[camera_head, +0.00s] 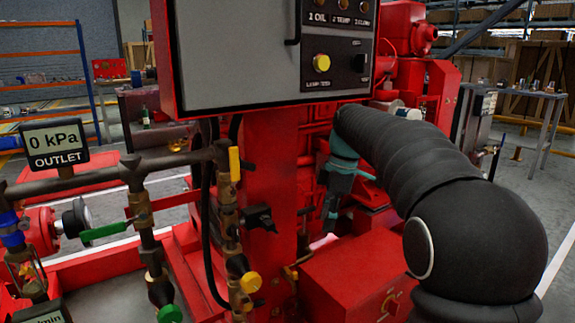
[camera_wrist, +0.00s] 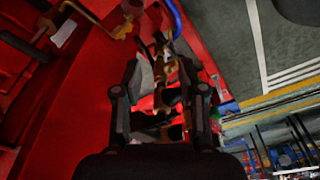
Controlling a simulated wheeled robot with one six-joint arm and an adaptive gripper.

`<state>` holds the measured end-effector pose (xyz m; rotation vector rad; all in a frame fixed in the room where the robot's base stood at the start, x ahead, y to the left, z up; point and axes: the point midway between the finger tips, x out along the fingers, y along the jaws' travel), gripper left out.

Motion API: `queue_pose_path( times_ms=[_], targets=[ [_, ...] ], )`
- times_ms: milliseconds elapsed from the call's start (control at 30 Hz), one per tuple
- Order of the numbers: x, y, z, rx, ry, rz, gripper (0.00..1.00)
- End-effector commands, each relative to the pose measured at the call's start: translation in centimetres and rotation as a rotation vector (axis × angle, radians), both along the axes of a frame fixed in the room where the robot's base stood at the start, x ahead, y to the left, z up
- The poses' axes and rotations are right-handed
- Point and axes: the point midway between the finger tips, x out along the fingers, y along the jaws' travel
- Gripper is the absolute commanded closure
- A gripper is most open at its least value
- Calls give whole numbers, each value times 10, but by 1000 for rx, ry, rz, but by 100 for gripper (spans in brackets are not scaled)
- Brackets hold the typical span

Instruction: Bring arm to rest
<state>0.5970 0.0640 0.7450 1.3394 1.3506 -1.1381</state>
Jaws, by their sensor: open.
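My black-sleeved arm (camera_head: 425,165) reaches from the lower right of the head view in toward the red pumpset (camera_head: 270,180). A teal part (camera_head: 342,172) shows beyond the end of the sleeve, in front of the red machine; my gripper's fingers cannot be made out clearly there. In the wrist view my gripper (camera_wrist: 163,78) is open, with its two dark fingers apart. Brass and dark fittings (camera_wrist: 172,72) show between and beyond the fingers. Nothing is clearly held, and whether the fingers touch the fittings cannot be told.
A grey control panel (camera_head: 240,50) overhangs left of my arm. Pipes with a yellow-handled valve (camera_head: 234,165) and a green-handled valve (camera_head: 100,232) stand at left. A red box (camera_head: 355,275) lies below my arm. Open floor (camera_head: 530,190) shows at right.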

Motion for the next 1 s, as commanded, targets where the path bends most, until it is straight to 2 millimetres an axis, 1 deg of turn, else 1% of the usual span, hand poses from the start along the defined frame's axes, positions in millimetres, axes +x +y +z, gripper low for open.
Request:
queue_pose_path(
  times_ms=[33,200,333,467,600,667,800,900,1000],
  targets=[
    [-16,-4,8,-6,-14,-69,59],
    [-64,-15,19,-22,-53,-327,59],
    [-102,-24,22,-21,-87,-523,59],
    [-141,-32,18,-6,-122,-714,59],
    [-182,-40,9,24,-159,-917,59],
    [-200,-44,3,40,-175,-1004,59],
    [-239,-51,-16,93,-211,-1199,59],
    [-263,-55,-31,135,-232,-1326,59],
    [-282,-59,-46,176,-246,-1429,59]
  ],
)
